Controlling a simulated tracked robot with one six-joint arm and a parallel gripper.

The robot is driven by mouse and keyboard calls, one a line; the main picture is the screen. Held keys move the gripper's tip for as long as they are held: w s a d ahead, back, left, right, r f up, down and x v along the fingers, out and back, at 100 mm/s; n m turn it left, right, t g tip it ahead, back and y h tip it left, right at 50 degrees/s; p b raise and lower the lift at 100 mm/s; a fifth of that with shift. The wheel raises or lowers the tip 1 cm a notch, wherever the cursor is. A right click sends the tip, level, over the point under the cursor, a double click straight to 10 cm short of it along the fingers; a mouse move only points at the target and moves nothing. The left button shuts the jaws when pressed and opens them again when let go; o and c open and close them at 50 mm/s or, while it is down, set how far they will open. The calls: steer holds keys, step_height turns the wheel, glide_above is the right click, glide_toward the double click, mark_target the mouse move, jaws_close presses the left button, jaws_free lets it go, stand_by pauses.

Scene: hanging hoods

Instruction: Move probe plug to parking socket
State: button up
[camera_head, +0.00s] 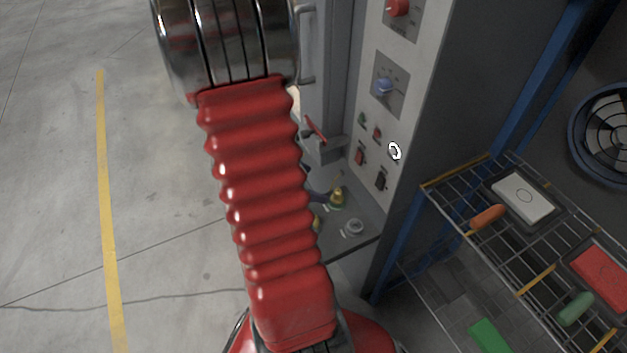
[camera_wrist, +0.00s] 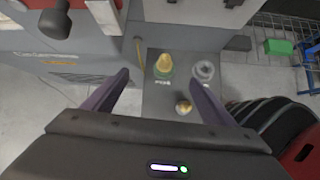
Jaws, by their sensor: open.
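A yellow plug (camera_wrist: 164,63), which looks like the probe plug, stands upright in a green-ringed seat on a grey shelf (camera_wrist: 153,101). It also shows in the head view (camera_head: 337,198). To its right is a round grey socket (camera_wrist: 204,71) that looks empty, also in the head view (camera_head: 353,227). Which one is the parking socket I cannot tell; the small label is unreadable. A smaller brass-coloured piece (camera_wrist: 184,106) lies nearer. My gripper (camera_wrist: 160,78) is open and empty, its fingers either side of the plug in the picture, not visibly touching it. My arm mostly hides it in the head view.
A grey cabinet panel with a blue knob (camera_head: 386,86), a red knob (camera_head: 398,7) and switches rises beside the shelf. A wire rack (camera_head: 462,203) with boxes and handles stands at right. The floor at left is clear.

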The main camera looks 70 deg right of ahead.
mark_target(338, 194)
steer(key=shift+s+d+f+n, duration=0.25)
steer(key=shift+s+d+f, duration=0.1)
steer(key=shift+s+f, duration=0.2)
steer(key=shift+s+d+f+n, duration=0.25)
steer(key=shift+s+d+f, duration=0.05)
steer(key=shift+s+f, duration=0.25)
steer(key=x, duration=1)
steer(key=shift+s, duration=0.1)
steer(key=shift+r, duration=0.1)
steer(key=shift+c, duration=0.7)
steer(key=c, duration=1.6)
steer(key=shift+o, duration=0.2)
